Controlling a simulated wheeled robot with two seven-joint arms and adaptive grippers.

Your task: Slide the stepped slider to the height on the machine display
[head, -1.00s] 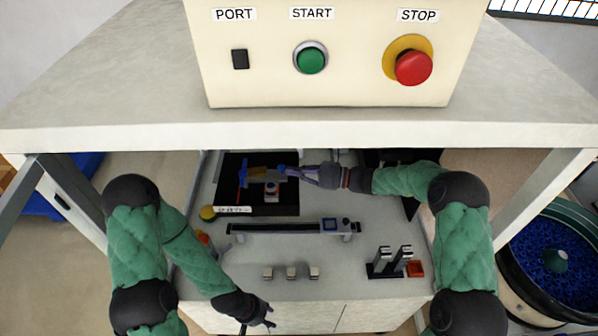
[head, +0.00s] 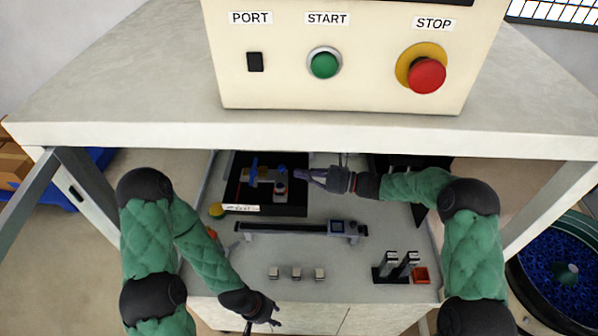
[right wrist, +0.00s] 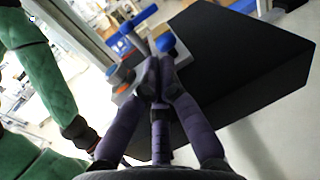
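On a black plate (head: 275,208) under the shelf lies a small mechanism with an orange-brown block (head: 265,175), which looks like the stepped slider. A blue upright part (head: 254,168) is at its left and a blue knob (head: 281,170) at its right. My right gripper (head: 299,175) is just right of the blue knob, apparently a little apart from it. In the right wrist view its purple fingers (right wrist: 155,72) converge with nothing visible between them, close to the blue knob (right wrist: 166,43). My left gripper (head: 270,312) hangs at the front table edge; its opening is unclear. The machine display (head: 430,2) is cut off, its reading unseen.
The machine box (head: 340,85) stands on the shelf (head: 150,135) above. In front of the plate lie a horizontal measuring bar (head: 290,229), several small blocks (head: 296,273) and a dark stand (head: 392,268).

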